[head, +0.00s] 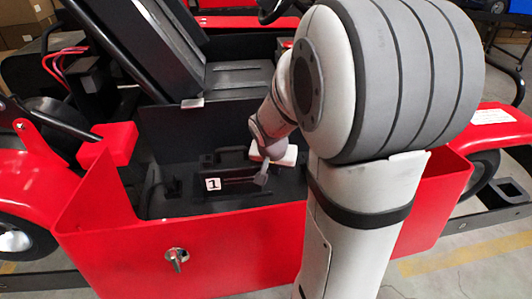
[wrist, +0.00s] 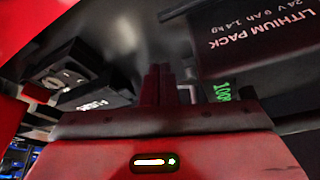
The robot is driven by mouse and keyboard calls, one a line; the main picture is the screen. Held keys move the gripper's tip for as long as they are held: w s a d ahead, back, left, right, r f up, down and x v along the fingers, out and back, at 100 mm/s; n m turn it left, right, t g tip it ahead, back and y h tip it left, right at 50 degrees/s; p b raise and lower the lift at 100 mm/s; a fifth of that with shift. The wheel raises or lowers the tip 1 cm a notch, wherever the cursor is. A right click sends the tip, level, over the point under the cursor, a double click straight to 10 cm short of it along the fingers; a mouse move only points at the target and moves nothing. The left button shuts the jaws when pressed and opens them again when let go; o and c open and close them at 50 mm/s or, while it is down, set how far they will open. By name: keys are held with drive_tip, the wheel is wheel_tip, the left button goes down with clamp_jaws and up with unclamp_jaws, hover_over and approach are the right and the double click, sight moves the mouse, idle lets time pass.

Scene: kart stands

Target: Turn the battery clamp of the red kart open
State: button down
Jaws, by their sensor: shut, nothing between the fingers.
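The red kart's open box (head: 110,240) holds a black battery block with a handle (head: 225,158); a white label "1" (head: 213,184) shows in front of it. My gripper (head: 261,181) reaches down into the box at the block's right end. In the wrist view my gripper's fingers (wrist: 158,85) are together with nothing between them. A dark pack (wrist: 255,45) lettered "LITHIUM PACK" is beside them at upper right. A silver turn handle (head: 177,256) is on the box's front wall, well apart from my gripper. I cannot tell which part is the clamp.
My arm hides the right part of the box. A black seat (head: 235,78) and frame stand behind it. A dark labelled block (wrist: 95,98) is at left in the wrist view. Red box walls surround my gripper. Bare floor (head: 440,270) shows at lower right.

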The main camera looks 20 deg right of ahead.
drive_tip(key=x, duration=0.3)
drive_tip(key=shift+f, duration=0.4)
drive_tip(key=shift+w+d+r+p, duration=0.15)
drive_tip(key=shift+w+d+p, duration=0.2)
drive_tip(key=shift+w, duration=0.2)
drive_tip(key=shift+w+d+r+p, duration=0.2)
drive_tip(key=shift+w+d, duration=0.7)
drive_tip(key=shift+w, duration=0.1)
drive_tip(key=shift+f, duration=0.1)
drive_tip(key=shift+w+d+f+b, duration=0.2)
drive_tip(key=shift+w+d+b, duration=0.05)
drive_tip(key=shift+d+b, duration=0.55)
drive_tip(key=shift+w+d+r+b, duration=0.1)
drive_tip(key=shift+w+d+b, duration=0.2)
drive_tip(key=shift+d+b, duration=0.2)
drive_tip(key=shift+r, duration=0.15)
